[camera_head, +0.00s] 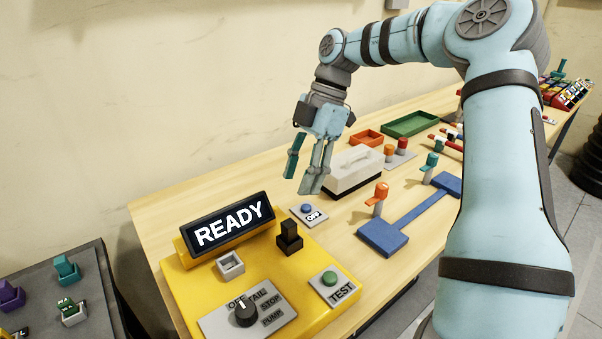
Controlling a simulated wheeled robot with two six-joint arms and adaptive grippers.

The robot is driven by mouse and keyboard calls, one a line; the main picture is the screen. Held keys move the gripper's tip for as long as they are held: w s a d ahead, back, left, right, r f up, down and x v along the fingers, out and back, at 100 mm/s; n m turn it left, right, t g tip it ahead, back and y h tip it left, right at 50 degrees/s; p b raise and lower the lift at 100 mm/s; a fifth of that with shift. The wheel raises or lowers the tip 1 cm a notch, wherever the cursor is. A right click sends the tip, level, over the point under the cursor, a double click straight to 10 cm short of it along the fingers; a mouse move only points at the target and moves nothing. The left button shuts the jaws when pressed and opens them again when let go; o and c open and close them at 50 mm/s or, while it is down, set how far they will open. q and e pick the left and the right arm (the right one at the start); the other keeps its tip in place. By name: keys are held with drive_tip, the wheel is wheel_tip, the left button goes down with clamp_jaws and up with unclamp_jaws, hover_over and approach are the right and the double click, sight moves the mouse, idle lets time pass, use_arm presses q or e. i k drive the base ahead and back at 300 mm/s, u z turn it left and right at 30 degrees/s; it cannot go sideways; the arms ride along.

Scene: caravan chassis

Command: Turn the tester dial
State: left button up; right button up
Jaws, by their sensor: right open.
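The tester is a yellow box (290,264) at the front left of the wooden table. Its black dial (246,314) sits on a grey plate marked OFF, TAIL, STOP and PUMP. The dial's white mark points up, towards OFF. A screen (229,223) on the tester reads READY. A green button (330,279) sits on a plate marked TEST. My right gripper (304,180) is open and empty, pointing down above the table behind the tester, well apart from the dial. My left gripper is not in view.
A black plug-like block (289,238) and a small grey socket (231,264) stand up from the tester. A blue button (306,209) lies behind it. A white case (353,172) and a blue stand (383,237) with an orange piece (378,194) are to the right.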

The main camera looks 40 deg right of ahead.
sight(246, 311)
drive_tip(key=k, duration=1)
